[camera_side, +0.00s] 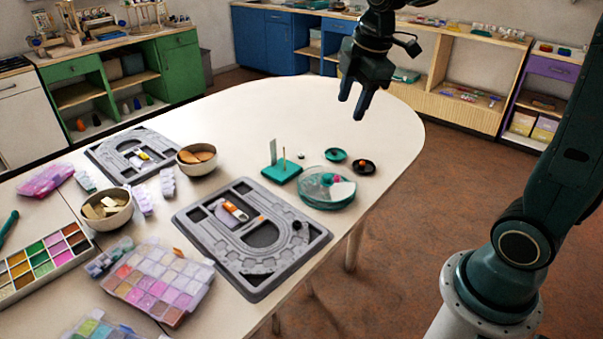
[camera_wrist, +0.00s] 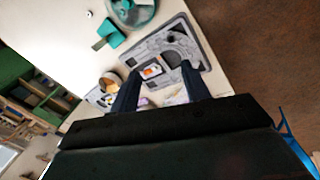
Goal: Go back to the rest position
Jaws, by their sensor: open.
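My gripper (camera_side: 358,101) hangs above the far right part of the white table, fingers pointing down and spread apart with nothing between them. In the wrist view my gripper (camera_wrist: 158,82) shows its two dark fingers apart, with the grey bead board (camera_wrist: 207,52) beyond them. The near grey bead board (camera_side: 197,238) lies on the table with a dark bead (camera_side: 297,225) at its right side. A second grey bead board (camera_side: 108,168) lies farther back on the left.
A teal stand (camera_side: 281,172) with upright pins, a round clear-and-teal tray (camera_side: 325,196) and small dishes (camera_side: 336,155) sit below and left of my gripper. Bowls (camera_side: 197,168) and bead boxes (camera_side: 157,282) fill the left. The table's far middle (camera_side: 270,110) is clear.

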